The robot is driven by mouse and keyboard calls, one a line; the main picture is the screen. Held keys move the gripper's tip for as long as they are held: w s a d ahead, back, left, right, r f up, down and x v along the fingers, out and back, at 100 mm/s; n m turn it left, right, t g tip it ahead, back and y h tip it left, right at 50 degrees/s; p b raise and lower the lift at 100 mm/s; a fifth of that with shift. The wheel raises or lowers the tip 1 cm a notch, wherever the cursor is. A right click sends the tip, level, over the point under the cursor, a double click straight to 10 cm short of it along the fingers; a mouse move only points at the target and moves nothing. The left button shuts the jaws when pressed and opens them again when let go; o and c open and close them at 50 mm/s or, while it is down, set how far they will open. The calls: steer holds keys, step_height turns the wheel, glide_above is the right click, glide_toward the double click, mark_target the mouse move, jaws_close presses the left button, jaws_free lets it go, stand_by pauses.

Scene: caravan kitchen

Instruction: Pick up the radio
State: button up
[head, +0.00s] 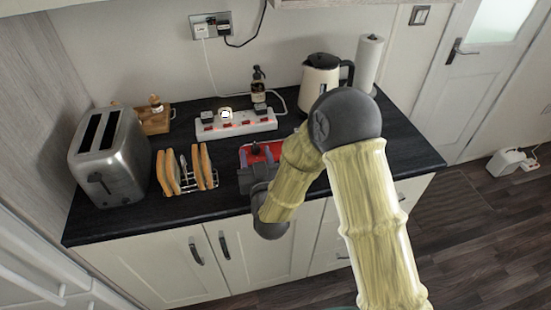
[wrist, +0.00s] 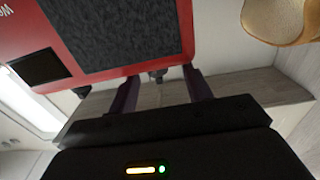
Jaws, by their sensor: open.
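The red radio (head: 262,152) stands on the dark worktop, partly hidden behind my arm and gripper in the head view. In the wrist view the radio (wrist: 120,35) fills the upper part, with a dark speaker grille, a small dark panel and part of some white lettering. My gripper (head: 246,172) is at the near side of the radio. In the wrist view my gripper (wrist: 160,80) has its two dark fingers apart, with nothing between them. The fingertips are close to the radio's edge; I cannot tell whether they touch it.
A toast rack (head: 190,180) with bread stands left of my gripper; a bread slice (wrist: 283,18) also shows in the wrist view. A toaster (head: 108,155) is further left. A power strip (head: 235,124) lies behind the radio, and a kettle (head: 320,80) stands to the right.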

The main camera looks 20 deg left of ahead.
mark_target(254, 144)
steer(key=shift+w+a+r+p, duration=0.2)
steer(key=shift+w+p, duration=0.1)
steer(key=shift+w, duration=0.1)
steer(key=p+x, duration=0.2)
steer(key=x, duration=0.2)
steer(key=shift+w, duration=0.3)
steer(key=shift+s+d, duration=0.1)
steer(key=shift+s, duration=0.05)
steer(key=shift+s, duration=0.1)
steer(key=c, duration=0.4)
jaws_close()
